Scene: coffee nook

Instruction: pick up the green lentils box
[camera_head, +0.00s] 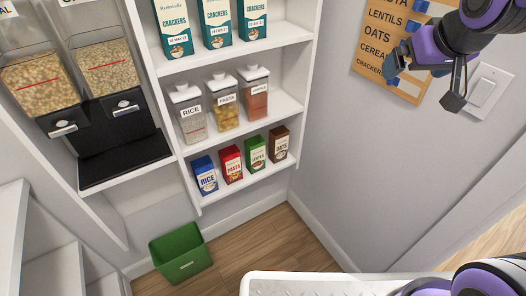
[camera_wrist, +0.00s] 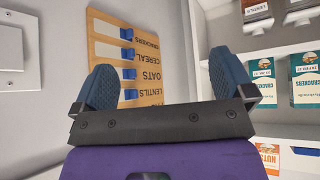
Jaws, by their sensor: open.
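The green lentils box (camera_head: 255,154) stands upright on the lower shelf in the head view. The red pasta box (camera_head: 230,164) is on its left and the brown oats box (camera_head: 279,144) on its right. My gripper (camera_head: 460,88) is far off at the upper right, in front of the wall by the wooden label board. The wrist view shows both fingers of my gripper (camera_wrist: 160,85) spread apart with nothing between them. The lentils box on the lower shelf does not show in the wrist view.
A blue rice box (camera_head: 204,175) ends the same row. Clear jars, such as the pasta jar (camera_head: 225,104), stand one shelf above, with crackers boxes (camera_head: 215,22) higher up. A green bin (camera_head: 181,254) sits on the floor. The wooden board (camera_head: 385,48) hangs on the wall.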

